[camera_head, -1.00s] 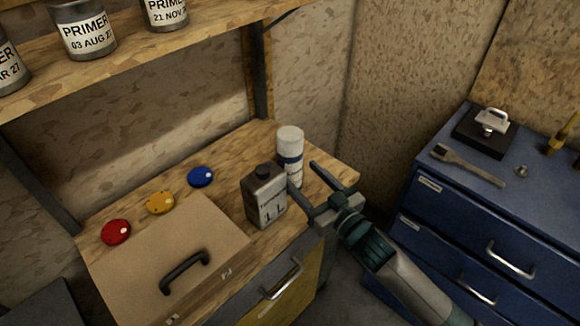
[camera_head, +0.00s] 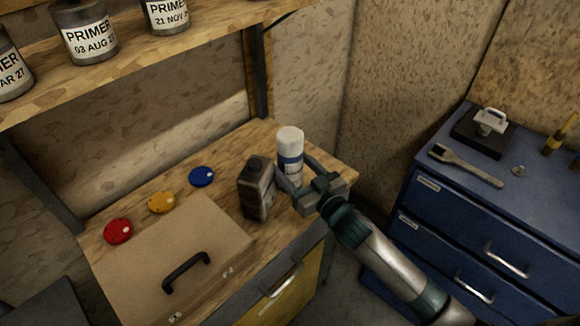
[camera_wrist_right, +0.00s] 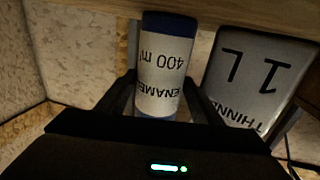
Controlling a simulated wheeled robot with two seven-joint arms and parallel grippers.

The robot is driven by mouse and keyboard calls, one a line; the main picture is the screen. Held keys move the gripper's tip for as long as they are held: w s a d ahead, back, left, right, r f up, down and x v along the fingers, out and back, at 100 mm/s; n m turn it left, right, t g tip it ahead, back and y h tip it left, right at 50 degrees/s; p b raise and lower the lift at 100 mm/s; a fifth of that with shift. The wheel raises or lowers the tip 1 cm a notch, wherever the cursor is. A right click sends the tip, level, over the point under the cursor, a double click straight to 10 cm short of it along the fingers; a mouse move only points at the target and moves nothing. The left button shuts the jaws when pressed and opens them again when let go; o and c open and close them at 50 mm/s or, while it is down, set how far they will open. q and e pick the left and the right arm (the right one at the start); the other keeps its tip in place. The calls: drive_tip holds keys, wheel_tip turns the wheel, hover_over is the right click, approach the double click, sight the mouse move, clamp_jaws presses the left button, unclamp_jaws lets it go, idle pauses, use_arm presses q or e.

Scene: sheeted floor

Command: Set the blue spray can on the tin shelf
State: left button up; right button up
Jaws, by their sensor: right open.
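The spray can (camera_head: 290,146), white with a blue band, stands upright on the wooden bench near its back right corner. My right gripper (camera_head: 294,172) is open, with its fingers at either side of the can. The right wrist view shows the can (camera_wrist_right: 160,68) upside down between the two fingers (camera_wrist_right: 163,102), with gaps beside it. The tin shelf (camera_head: 150,58) is the wooden shelf at the upper left. It bears several primer tins, such as one dated 03 AUG 27 (camera_head: 84,32). My left gripper is not in view.
A thinner tin (camera_head: 257,188) stands close left of the can, beside a gripper finger; it looks turned or tilted. A tan case (camera_head: 150,250) and red, yellow and blue discs (camera_head: 201,177) lie on the bench. A blue drawer cabinet (camera_head: 455,215) stands right.

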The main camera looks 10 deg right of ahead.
sight(298, 158)
drive_tip(key=c, duration=0.8)
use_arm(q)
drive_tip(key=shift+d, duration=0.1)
use_arm(e)
drive_tip(key=c, duration=0.3)
drive_tip(key=shift+r, duration=0.1)
drive_tip(key=shift+c, duration=0.2)
drive_tip(key=shift+r, duration=0.4)
wheel_tip(298, 158, up, 4)
drive_tip(key=shift+f+b, duration=0.25)
drive_tip(key=shift+b, duration=0.25)
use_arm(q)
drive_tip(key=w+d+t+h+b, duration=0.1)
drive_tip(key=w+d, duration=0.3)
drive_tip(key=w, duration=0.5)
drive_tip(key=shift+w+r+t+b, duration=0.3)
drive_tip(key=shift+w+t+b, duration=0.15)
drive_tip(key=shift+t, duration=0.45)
use_arm(e)
drive_tip(key=s+d+r, duration=0.6)
drive_tip(key=s+d, duration=0.1)
drive_tip(key=d, duration=0.1)
drive_tip(key=shift+s+d+r, duration=0.3)
drive_tip(key=shift+s, duration=0.1)
